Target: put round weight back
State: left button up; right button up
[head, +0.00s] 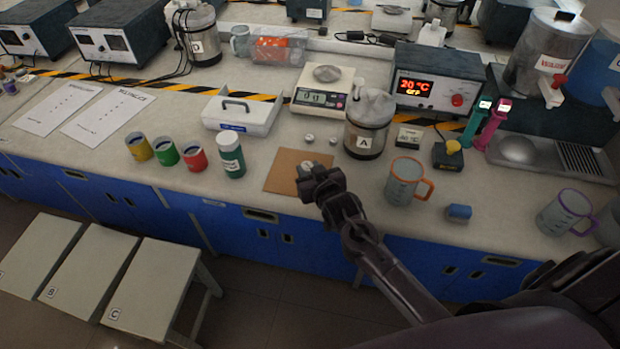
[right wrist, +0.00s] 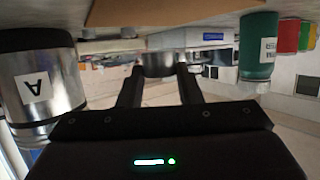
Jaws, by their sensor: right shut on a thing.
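My right gripper (head: 310,172) is over the brown square mat (head: 283,178) on the bench. In the right wrist view, its two fingers (right wrist: 160,75) are shut on a round metal weight (right wrist: 158,62). In the head view the gripper hides most of this weight, and I cannot tell whether it touches the mat. Two small metal pieces, a left one (head: 309,138) and a right one (head: 333,141), stand on the bench behind the mat. A scale (head: 322,98) with a round metal pan is farther back. My left gripper is not in view.
Canister A (head: 368,125) and an orange-rimmed jug (head: 405,182) stand right of the mat. A green bottle (head: 231,155) and several coloured cups (head: 166,152) stand left. A white case with a handle (head: 240,113) is behind them. The bench's front edge is close to the mat.

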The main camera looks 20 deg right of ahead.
jog(key=shift+f, duration=2.05)
jog(key=shift+f, duration=0.2)
jog(key=o, duration=1.1)
